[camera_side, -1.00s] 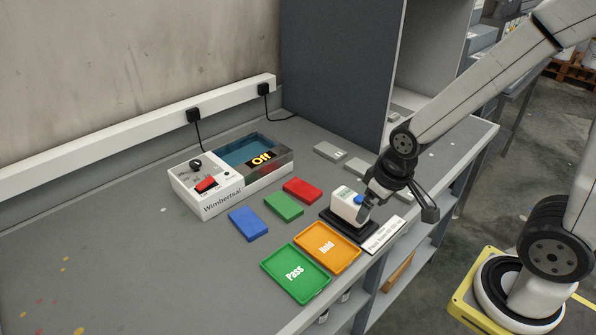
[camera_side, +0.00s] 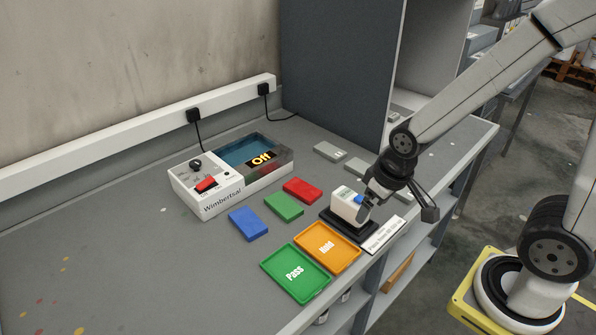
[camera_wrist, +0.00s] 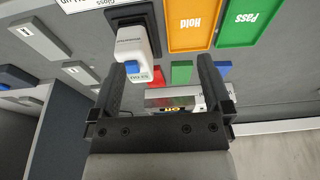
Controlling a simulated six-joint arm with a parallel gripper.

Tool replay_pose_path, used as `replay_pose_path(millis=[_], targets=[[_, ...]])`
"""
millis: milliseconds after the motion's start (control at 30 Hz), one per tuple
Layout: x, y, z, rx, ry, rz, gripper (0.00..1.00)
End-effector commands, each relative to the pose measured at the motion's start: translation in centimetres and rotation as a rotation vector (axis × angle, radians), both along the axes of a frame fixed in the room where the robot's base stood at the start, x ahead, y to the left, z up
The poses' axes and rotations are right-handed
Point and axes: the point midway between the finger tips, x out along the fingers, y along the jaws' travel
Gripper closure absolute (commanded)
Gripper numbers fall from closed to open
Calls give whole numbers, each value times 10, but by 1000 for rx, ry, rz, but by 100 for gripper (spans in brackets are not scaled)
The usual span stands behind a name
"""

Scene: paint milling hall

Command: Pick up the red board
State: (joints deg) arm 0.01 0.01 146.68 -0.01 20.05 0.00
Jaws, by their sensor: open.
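The red board (camera_side: 302,190) lies flat on the grey bench, to the right of the green board (camera_side: 284,206) and in front of the Wimbertsal machine (camera_side: 226,187). In the wrist view a small part of the red board (camera_wrist: 158,76) shows between the fingers, beside the white device; the rest is hidden. My gripper (camera_side: 366,210) is above the black stand at the white device, to the right of the red board. In the wrist view my gripper (camera_wrist: 163,78) has its fingers wide apart, with the white device's end showing between them. I cannot tell if it touches the device.
A white device (camera_side: 347,205) with a blue button sits on a black stand (camera_side: 340,224). A blue board (camera_side: 248,223), an orange Hold tray (camera_side: 352,262) and a green Pass tray (camera_side: 320,292) lie nearby. Grey blocks (camera_side: 329,151) lie behind. The bench's left side is mostly clear.

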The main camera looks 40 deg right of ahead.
Motion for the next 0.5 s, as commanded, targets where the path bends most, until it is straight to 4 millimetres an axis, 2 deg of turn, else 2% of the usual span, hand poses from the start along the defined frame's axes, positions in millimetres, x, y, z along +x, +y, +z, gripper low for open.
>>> replay_pose_path(millis=[500], targets=[[4, 0, 1, 0, 2, 1, 0]])
